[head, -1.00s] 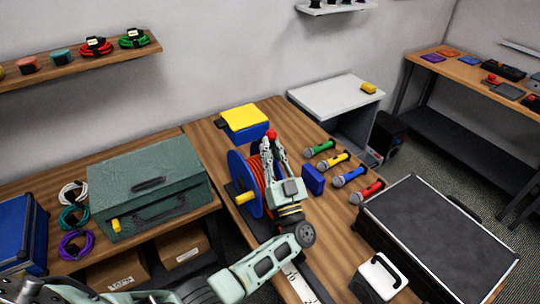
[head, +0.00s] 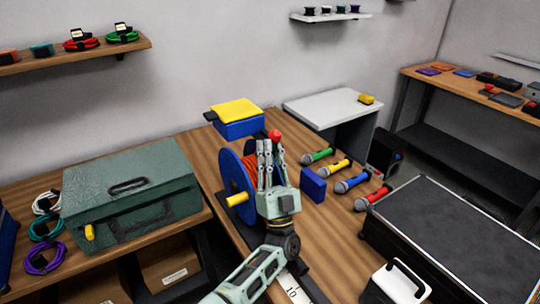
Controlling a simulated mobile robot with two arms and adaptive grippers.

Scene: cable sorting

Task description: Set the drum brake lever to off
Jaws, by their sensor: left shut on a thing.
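The cable drum (head: 231,175) stands on the wooden table, with a blue flange, orange cable wound on it and a yellow handle (head: 237,199) at its front. The brake lever shows as a red knob (head: 274,134) at the top right of the drum. My left gripper (head: 268,143) reaches up beside the drum from the front. Its fingers are shut on the lever just under the red knob. The lever's shaft and much of the drum's right side are hidden behind the gripper. I cannot read the lever's setting. My right gripper is not in view.
A small blue block (head: 313,184) stands close right of the gripper, with several coloured microphones (head: 353,184) beyond it. A yellow-topped blue box (head: 238,118) is behind the drum. A green case (head: 130,190) is at left, a black flight case (head: 455,240) at right.

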